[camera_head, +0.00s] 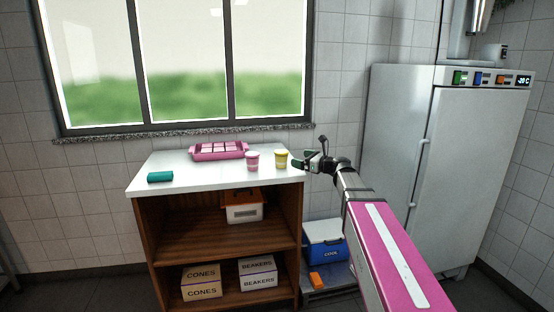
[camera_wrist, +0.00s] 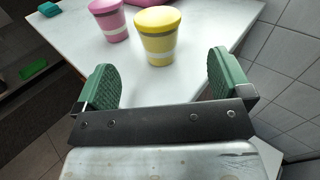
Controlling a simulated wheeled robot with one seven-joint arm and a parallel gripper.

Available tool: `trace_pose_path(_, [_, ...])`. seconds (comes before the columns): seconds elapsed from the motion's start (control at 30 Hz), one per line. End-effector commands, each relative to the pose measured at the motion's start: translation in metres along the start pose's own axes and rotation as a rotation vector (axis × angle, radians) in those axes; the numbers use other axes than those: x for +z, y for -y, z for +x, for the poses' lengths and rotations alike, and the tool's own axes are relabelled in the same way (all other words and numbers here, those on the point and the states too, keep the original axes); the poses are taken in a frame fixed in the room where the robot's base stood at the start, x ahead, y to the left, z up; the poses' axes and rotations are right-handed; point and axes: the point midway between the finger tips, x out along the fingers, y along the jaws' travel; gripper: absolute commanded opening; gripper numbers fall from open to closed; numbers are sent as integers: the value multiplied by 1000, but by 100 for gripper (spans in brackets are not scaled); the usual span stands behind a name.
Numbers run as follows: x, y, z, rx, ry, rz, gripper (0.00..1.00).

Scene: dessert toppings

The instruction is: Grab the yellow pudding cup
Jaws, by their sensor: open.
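The yellow pudding cup (camera_head: 281,159) stands upright near the right end of the white counter top. In the wrist view the yellow cup (camera_wrist: 158,38) has a pale band around it and stands just beyond my gripper. My gripper (camera_wrist: 165,80) is open, with its two green pads apart and nothing between them. The cup is ahead of the pads and roughly centred between them, slightly to the left. In the head view my gripper (camera_head: 303,161) is at the counter's right edge, right of the yellow cup.
A pink cup (camera_head: 252,161) stands close left of the yellow one. A pink tray (camera_head: 197,154) lies behind, and a green rolled cloth (camera_head: 160,177) is at the left. The counter's front middle is clear. A tall white fridge (camera_head: 400,110) stands right.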

Motion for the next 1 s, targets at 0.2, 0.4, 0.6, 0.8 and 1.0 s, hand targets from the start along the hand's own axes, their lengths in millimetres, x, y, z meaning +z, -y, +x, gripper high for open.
trace_pose_path(0.2, [2,2,21,-1,6,10,96])
trace_pose_path(0.4, [2,2,50,-1,5,8,96])
trace_pose_path(0.6, [2,0,62,0,5,8,96])
trace_pose_path(0.8, [2,-2,87,0,5,7,96])
trace_pose_path(1.0, [2,-2,108,-2,5,7,96])
